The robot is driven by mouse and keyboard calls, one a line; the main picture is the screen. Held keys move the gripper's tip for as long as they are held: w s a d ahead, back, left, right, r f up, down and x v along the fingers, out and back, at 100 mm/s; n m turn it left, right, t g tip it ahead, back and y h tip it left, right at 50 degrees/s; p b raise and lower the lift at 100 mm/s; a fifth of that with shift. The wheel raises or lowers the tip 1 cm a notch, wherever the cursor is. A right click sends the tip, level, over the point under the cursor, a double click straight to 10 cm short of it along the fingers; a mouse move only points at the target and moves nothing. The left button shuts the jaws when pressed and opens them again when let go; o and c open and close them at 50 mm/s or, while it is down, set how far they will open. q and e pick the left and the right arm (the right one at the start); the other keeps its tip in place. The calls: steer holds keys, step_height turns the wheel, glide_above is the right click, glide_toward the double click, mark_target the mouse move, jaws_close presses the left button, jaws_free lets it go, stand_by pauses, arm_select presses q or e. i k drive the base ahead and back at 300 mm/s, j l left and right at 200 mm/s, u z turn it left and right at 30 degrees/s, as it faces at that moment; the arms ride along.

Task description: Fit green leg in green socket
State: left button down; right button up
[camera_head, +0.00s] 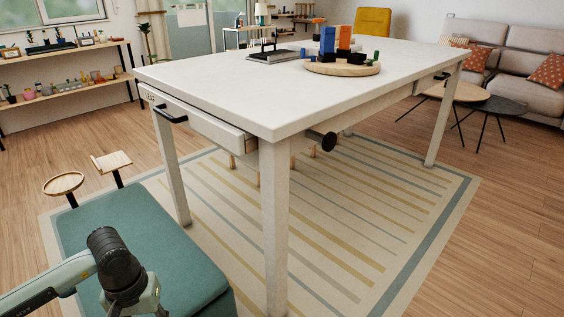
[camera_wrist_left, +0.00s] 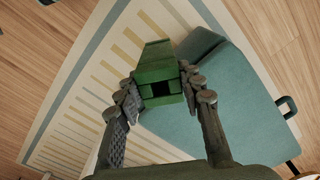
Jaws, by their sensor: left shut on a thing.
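My left gripper (camera_wrist_left: 162,93) is shut on a green blocky piece, which looks like the green leg (camera_wrist_left: 156,62). One finger presses on each side of it, and a dark square opening shows in its near end. The held piece is above the floor, beside a teal padded bench. In the head view my left arm comes in at the lower left, over the bench, but its fingers and the held piece are out of frame. I cannot make out a green socket in either view. My right gripper is not in view.
A long white table (camera_head: 225,90) fills the middle. On it are a round wooden board (camera_head: 342,69) with orange, blue and black blocks and a dark flat case (camera_head: 272,57). The teal bench (camera_head: 150,240) stands at the lower left. The striped rug (camera_head: 400,215) is mostly clear.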

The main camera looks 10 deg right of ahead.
mark_target(343, 62)
steer(key=i+l, duration=0.15)
steer(key=l, duration=0.25)
steer(key=i+l, duration=0.15)
steer(key=l, duration=0.2)
steer(key=i+l, duration=0.15)
steer(key=l, duration=0.25)
steer(key=i+l, duration=0.15)
steer(key=l, duration=0.25)
steer(key=i+l, duration=0.15)
steer(key=l, duration=0.2)
steer(key=i+l, duration=0.15)
steer(key=l, duration=0.25)
steer(key=i+l, duration=0.15)
steer(key=l, duration=0.25)
